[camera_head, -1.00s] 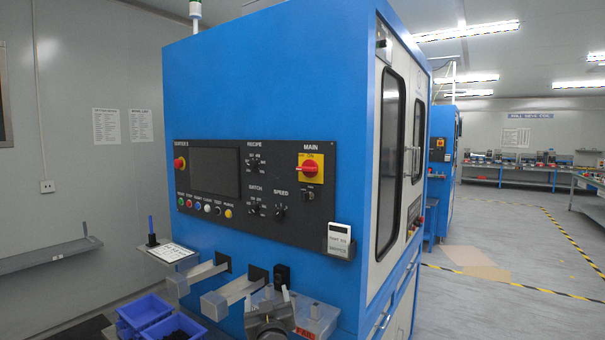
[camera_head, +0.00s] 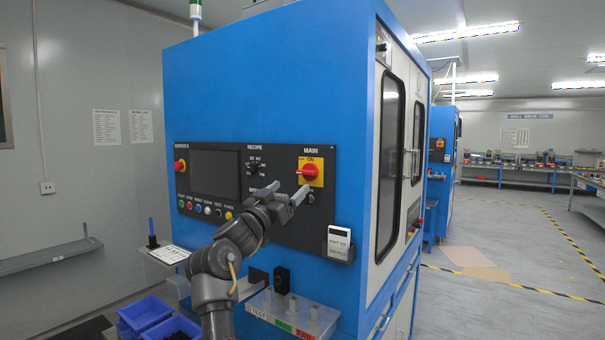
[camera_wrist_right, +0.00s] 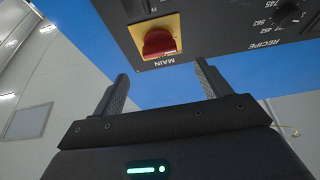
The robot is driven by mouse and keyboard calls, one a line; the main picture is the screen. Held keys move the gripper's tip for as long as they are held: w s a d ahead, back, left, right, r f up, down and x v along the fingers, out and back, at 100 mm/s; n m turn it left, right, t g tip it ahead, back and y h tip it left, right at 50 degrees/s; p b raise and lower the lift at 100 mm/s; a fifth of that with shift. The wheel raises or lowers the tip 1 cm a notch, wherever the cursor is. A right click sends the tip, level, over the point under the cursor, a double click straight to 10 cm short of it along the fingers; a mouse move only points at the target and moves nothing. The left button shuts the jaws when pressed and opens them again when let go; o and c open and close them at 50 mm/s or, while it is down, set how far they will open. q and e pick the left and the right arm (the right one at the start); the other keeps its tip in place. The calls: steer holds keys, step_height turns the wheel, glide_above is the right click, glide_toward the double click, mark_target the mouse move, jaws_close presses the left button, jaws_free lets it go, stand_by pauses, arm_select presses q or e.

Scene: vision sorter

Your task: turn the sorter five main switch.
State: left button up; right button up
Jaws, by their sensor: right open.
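The main switch (camera_head: 310,171) is a red rotary handle on a yellow plate, under the word MAIN at the right end of the black panel (camera_head: 330,217) of the blue sorter. My right gripper (camera_head: 286,190) is raised in front of the panel, open and empty, just below and left of the switch in the head view. In the right wrist view the red handle (camera_wrist_right: 158,42) shows beyond the two fingers (camera_wrist_right: 163,88), between their directions and apart from them. My arm hides parts of the batch and speed knobs. My left gripper is not in view.
A red emergency button (camera_head: 180,165) and a row of coloured buttons (camera_head: 207,210) are on the panel's left. A white card box (camera_head: 340,242) hangs below right.

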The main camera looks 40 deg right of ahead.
mark_target(304, 174)
steer(key=p+x, duration=0.2)
steer(key=x, duration=0.5)
steer(key=shift+d+r+p, duration=0.15)
steer(key=shift+r+p, duration=0.05)
steer(key=shift+p, duration=0.1)
steer(key=shift+w+d, duration=0.1)
steer(key=shift+d, duration=0.35)
steer(key=c, duration=1)
